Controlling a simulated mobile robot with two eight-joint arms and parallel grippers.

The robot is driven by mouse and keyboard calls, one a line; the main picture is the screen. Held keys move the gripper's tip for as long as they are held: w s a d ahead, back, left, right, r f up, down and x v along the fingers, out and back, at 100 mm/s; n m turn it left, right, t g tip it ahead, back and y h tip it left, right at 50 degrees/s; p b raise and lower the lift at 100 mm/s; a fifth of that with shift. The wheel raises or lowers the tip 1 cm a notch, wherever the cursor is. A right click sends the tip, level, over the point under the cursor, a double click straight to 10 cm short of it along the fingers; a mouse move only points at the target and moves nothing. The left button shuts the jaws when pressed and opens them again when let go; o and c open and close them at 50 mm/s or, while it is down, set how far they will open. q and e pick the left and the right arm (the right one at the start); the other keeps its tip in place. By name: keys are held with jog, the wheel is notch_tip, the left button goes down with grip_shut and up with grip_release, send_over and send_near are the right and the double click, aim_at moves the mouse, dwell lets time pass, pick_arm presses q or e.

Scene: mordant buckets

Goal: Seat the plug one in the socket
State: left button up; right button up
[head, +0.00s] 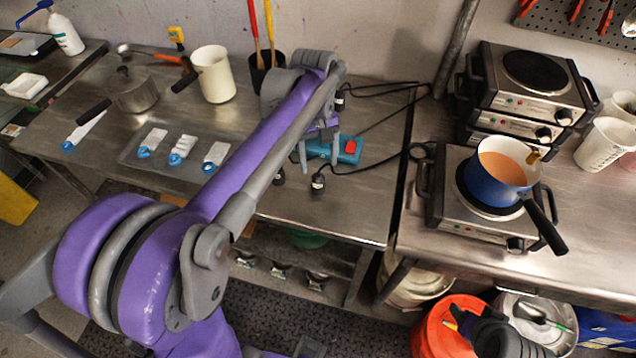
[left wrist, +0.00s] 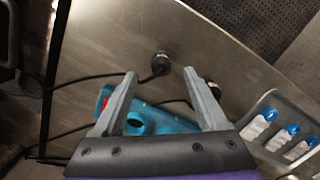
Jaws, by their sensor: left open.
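My left gripper (head: 319,167) is open over the teal power strip (head: 349,150), which has a red switch. In the left wrist view the fingers (left wrist: 160,73) stand apart with nothing between them, partly covering the strip (left wrist: 165,122) and its round sockets. A dark plug with a cord (head: 318,183) lies on the steel table in front of the strip; it shows beyond the fingertips in the left wrist view (left wrist: 160,64). A second plug (head: 279,177) lies to its left. I cannot tell which is plug one.
A tray (head: 133,158) with small white packets lies left of my arm. A white pitcher (head: 214,75) and a steel pot (head: 134,92) stand behind. To the right, a hot plate (head: 446,217) carries a blue pan (head: 497,184). Black cords (head: 378,128) cross the table's right part.

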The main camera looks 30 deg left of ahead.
aim_at(318, 176)
pick_arm(q)
jog(key=shift+s+d+f, duration=0.1)
jog(key=shift+d+f, duration=0.05)
jog(key=shift+f, duration=0.75)
jog(key=f, duration=0.4)
jog(key=shift+a+f, duration=0.15)
jog(key=shift+a, duration=0.1)
jog(key=shift+f, duration=0.55)
grip_shut()
